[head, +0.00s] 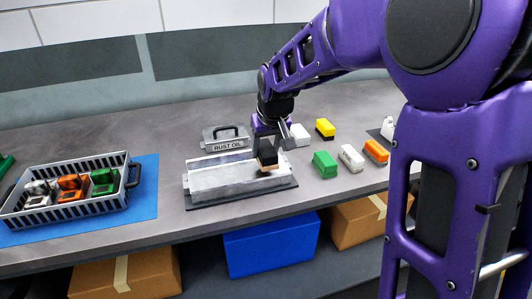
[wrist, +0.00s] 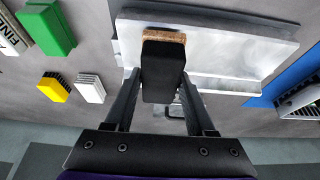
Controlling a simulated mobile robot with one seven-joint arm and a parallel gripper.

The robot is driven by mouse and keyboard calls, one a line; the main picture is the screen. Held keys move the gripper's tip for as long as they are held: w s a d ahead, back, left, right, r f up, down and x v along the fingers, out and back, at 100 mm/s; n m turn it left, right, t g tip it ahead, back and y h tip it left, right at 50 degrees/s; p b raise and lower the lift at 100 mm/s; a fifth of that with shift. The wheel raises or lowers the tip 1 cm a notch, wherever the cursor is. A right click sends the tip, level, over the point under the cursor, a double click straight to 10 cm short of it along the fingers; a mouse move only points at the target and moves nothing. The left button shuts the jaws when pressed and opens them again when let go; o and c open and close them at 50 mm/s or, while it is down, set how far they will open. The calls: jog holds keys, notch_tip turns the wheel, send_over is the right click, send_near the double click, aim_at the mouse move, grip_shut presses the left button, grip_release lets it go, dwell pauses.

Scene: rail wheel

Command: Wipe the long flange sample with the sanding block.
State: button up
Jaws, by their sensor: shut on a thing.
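The long flange sample (head: 222,182) is a pale, streaky metal piece with an upright back wall, lying on a dark plate on the bench. In the wrist view the flange sample (wrist: 235,50) spans the top. My gripper (head: 267,142) is shut on the sanding block (head: 267,156), a black block with a tan underside. The sanding block (wrist: 163,72) sits between both fingers in the wrist view, its tan edge against the sample's left part there. In the head view it is at the sample's right end. I cannot tell whether it touches the surface.
A grey rust oil container (head: 224,138) stands behind the sample. White, yellow, green and orange blocks (head: 376,151) lie to the right. A grey crate (head: 75,208) with several coloured items stands on a blue mat (head: 146,184) at left. Boxes sit below the bench.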

jog(key=shift+r+p, duration=1.75)
jog(key=shift+r, duration=0.9)
jog(key=shift+w+d, duration=0.1)
